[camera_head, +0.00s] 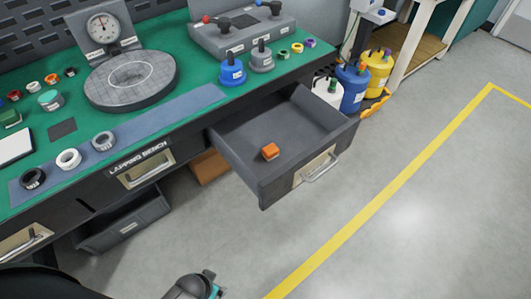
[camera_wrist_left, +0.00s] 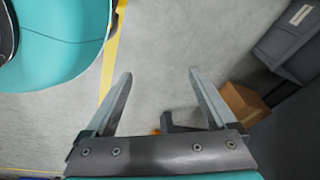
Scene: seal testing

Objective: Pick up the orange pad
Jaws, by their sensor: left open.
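The orange pad (camera_head: 270,152) is a small block lying on the floor of the open grey drawer (camera_head: 315,115), towards its front. My left gripper (camera_wrist_left: 160,72) shows in the left wrist view with its two fingers apart and nothing between the tips but grey floor behind. A small orange patch shows low between the fingers beside a dark part; I cannot tell what it is. In the head view part of my arm shows at the bottom edge, well below the drawer and apart from the pad. My right gripper is not in view.
The lapping bench top (camera_head: 190,115) holds a round plate (camera_head: 130,78), a dial gauge (camera_head: 102,28), rings and blue and grey weights.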

